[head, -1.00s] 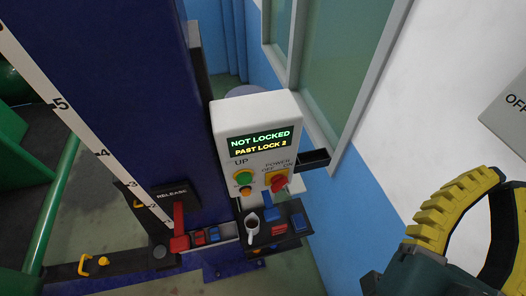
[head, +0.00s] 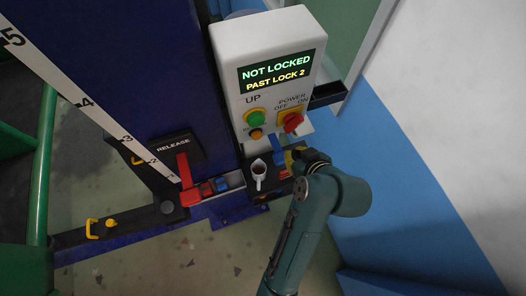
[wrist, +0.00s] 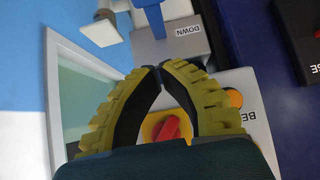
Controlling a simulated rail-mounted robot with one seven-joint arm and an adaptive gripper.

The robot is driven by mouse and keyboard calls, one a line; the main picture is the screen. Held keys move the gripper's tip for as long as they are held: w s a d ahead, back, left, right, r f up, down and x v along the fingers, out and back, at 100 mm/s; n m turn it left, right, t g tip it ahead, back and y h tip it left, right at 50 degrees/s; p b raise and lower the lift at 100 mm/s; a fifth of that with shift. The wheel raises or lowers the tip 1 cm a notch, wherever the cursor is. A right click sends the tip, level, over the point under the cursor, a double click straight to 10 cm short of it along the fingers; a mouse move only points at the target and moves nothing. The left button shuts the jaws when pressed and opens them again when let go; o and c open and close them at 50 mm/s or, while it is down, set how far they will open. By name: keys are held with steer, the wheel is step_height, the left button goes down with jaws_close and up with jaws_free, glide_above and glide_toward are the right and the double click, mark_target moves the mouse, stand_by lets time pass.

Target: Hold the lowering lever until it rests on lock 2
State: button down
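The control box (head: 262,70) hangs beside the blue column and its screen reads NOT LOCKED, PAST LOCK 2. In the wrist view a grey block marked DOWN (wrist: 170,45) carries a dark blue lever (wrist: 152,14), cut off by the top edge; I take this as the lowering lever. In the head view a blue part (head: 276,143) below the box is partly hidden by my gripper (head: 289,160). In the wrist view my gripper (wrist: 158,72) has its yellow fingertips together, below the DOWN block and apart from the lever. Nothing shows held.
A red RELEASE lever (head: 183,168) is on the column at the left. The red power knob (head: 291,122) and green UP button (head: 254,118) are on the box above. The floor in front is clear.

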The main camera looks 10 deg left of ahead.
steer(key=shift+s+d+f, duration=0.15)
steer(key=shift+d+f, duration=0.35)
steer(key=shift+d, duration=0.35)
steer(key=p, duration=0.1)
glide_toward(275, 142)
steer(key=f, duration=0.2)
steer(key=w+f, duration=0.1)
steer(key=shift+w+d+f+p, duration=0.1)
steer(key=shift+d+f+p, duration=0.15)
steer(key=shift+f+p, duration=0.1)
